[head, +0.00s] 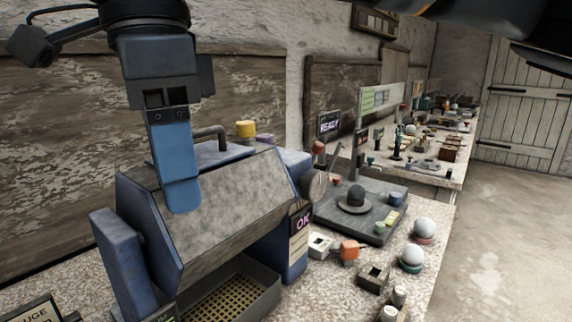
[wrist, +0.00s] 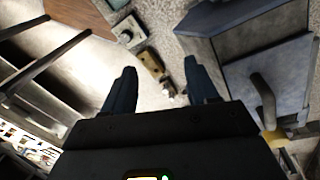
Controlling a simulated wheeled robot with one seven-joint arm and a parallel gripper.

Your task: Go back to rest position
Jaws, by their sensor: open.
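My gripper (head: 182,203) hangs pointing down in the head view, in front of the sloped grey panel of a blue machine (head: 130,262). Only one blue finger shows there, and I cannot tell its exact distance from the panel. In the wrist view, the two dark blue fingers of my gripper (wrist: 160,80) stand wide apart. Nothing is between them but the distant floor or bench surface and small items beyond. The gripper is open and empty.
A dark platform (head: 378,222) with a domed piece stands behind. A grated tray (head: 225,300) sits under the machine. Open floor (head: 500,230) lies at right.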

